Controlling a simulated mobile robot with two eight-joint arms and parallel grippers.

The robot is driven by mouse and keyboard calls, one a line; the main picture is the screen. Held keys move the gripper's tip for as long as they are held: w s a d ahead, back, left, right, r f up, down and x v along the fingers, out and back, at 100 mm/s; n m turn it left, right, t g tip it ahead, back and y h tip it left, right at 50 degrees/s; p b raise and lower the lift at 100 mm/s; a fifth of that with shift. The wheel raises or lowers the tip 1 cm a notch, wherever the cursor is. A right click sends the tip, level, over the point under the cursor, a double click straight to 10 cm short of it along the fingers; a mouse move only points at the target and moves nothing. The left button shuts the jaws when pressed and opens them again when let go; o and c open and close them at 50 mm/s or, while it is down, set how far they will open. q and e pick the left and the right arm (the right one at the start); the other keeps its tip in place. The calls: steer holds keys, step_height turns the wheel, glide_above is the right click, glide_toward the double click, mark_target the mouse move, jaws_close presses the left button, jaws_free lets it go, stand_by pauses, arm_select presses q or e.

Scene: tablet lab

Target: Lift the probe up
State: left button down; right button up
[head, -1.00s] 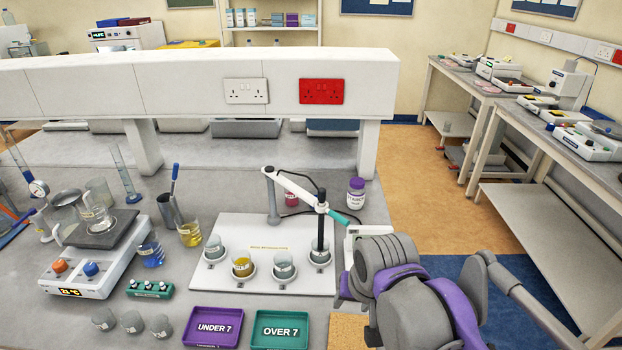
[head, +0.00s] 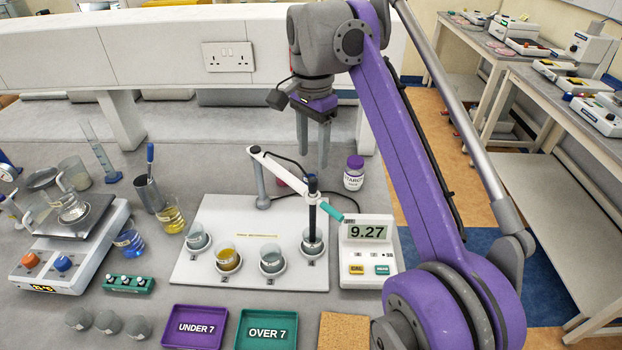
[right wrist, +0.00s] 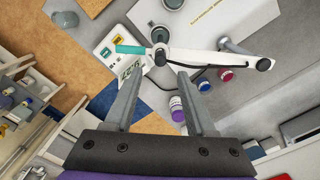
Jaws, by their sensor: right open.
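The probe (head: 312,205) is a dark upright rod at the end of a white jointed arm (head: 285,172) with a teal grip (head: 331,212). Its lower end is down in the rightmost beaker (head: 312,242) on the white board. The teal grip also shows in the right wrist view (right wrist: 130,50). My right gripper (head: 313,160) points down, open and empty, above and behind the probe, apart from it. In the right wrist view its two fingers (right wrist: 158,88) frame the bench beyond the arm. My left gripper is out of view.
A meter (head: 367,268) reading 9.27 stands right of the board (head: 215,275). A starch jar (head: 354,174) stands behind it. Several beakers sit on the board. Purple (head: 194,347) and teal (head: 266,345) trays lie in front.

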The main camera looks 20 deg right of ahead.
mark_target(313, 178)
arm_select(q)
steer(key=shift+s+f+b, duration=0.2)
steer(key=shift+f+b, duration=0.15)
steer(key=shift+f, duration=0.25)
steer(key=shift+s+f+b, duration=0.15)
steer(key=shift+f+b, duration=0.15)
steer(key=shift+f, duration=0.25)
arm_select(e)
step_height(313, 178, down, 8)
steer(key=shift+w+r, duration=0.1)
steer(key=shift+r, duration=0.05)
jaws_close()
stand_by(0.3)
